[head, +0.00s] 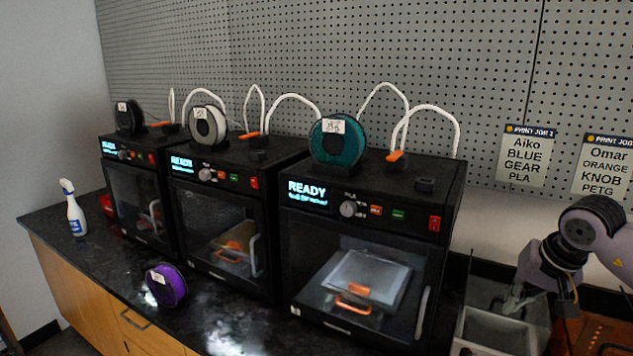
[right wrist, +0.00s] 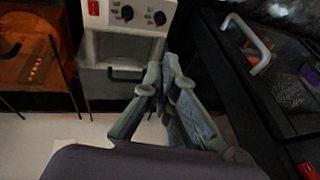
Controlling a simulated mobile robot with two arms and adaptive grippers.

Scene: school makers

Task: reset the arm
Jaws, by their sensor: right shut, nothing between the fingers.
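My right arm comes in at the right edge of the head view. Its gripper (head: 513,300) hangs in front of the pegboard wall, to the right of the nearest printer. In the right wrist view the gripper (right wrist: 170,80) has its fingers drawn together with nothing held between them. My left gripper is in neither view.
Three black printers stand in a row on the dark counter (head: 105,262), the nearest one (head: 375,220) reading READY. A purple spool (head: 166,285) and a spray bottle (head: 74,210) sit on the counter. A pale device with knobs (right wrist: 128,45) is close beyond my right gripper.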

